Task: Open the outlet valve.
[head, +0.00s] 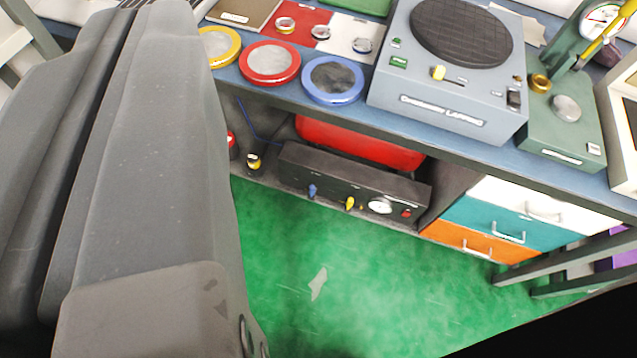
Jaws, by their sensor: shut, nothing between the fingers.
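Under the bench stands a dark box (300,168) with a row of controls on its front. From left to right these are a blue handle (312,191), a yellow handle (350,203), a round white gauge (380,205) and a red button or switch (406,213). The labels are too small to read, so I cannot tell which handle is the outlet valve or how far either is turned. A large grey link of my arm fills the left side of the picture. My gripper's fingers are not in view.
A red tank (360,142) lies behind the box. A yellow-and-black bottle (254,163) stands left of it, and drawers (490,238) stand to the right. The blue bench top (350,113) overhangs the box and carries a grey lapping machine (440,100). Green floor (350,265) in front is mostly clear.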

